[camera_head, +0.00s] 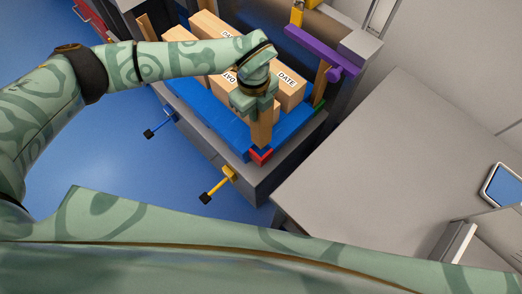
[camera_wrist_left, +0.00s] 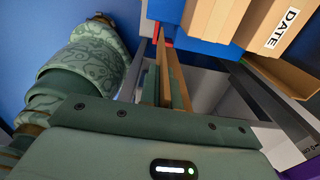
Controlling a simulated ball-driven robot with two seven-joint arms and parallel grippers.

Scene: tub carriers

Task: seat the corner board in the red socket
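The corner board (camera_head: 262,131) is a light wooden strip standing roughly upright at the near corner of the blue tub carrier base. My left gripper (camera_head: 257,102) is shut on its upper part. The board's lower end meets the red socket (camera_head: 261,157); I cannot tell how deep it sits. In the left wrist view, the board (camera_wrist_left: 164,72) runs between the green fingers (camera_wrist_left: 165,92) towards a bit of red socket (camera_wrist_left: 158,32). My right gripper is not in view.
Cartons (camera_head: 292,88) marked DATE stand on the blue base (camera_head: 226,129) close by the gripper. A purple bar (camera_head: 322,50) crosses another upright board (camera_head: 320,82) at the right. Yellow (camera_head: 222,181) and blue (camera_head: 159,128) handles stick out. A grey table (camera_head: 375,165) lies right.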

